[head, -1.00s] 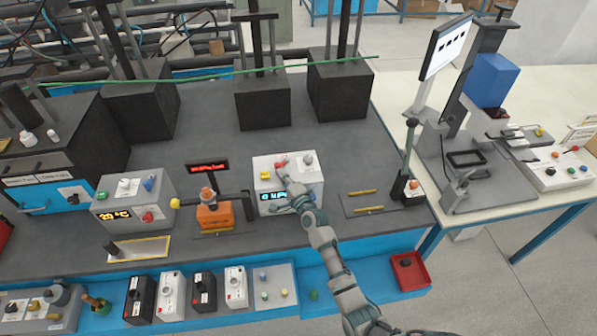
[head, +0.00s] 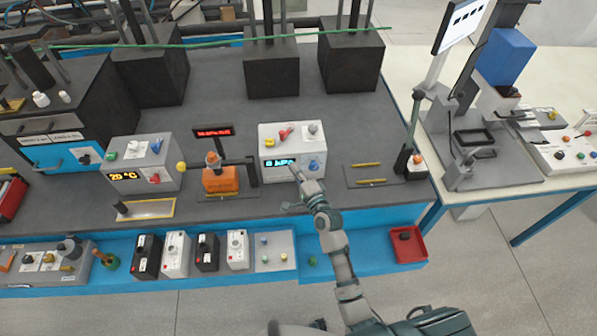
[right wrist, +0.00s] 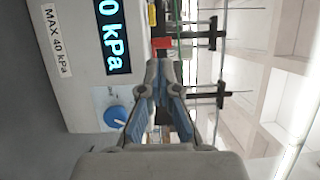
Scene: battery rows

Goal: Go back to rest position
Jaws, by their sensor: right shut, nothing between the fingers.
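My right gripper (head: 297,188) is in the head view, just in front of the white pressure box (head: 292,148) and slightly below its blue display. Its arm reaches up from the bottom of the picture. In the right wrist view the gripper (right wrist: 163,68) has its fingertips together with nothing between them. The same box (right wrist: 75,90) fills the left side there, with a "0 kPa" display, a "MAX 40 kPa" label and a blue knob (right wrist: 115,117). No contact between gripper and box can be made out. My left gripper is not in view.
An orange device (head: 220,180) and a grey temperature box (head: 143,162) stand left of the pressure box. Several batteries (head: 175,254) line the blue front shelf. A red tray (head: 408,246) lies at the shelf's right end. A lever (head: 412,130) stands at the bench's right edge.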

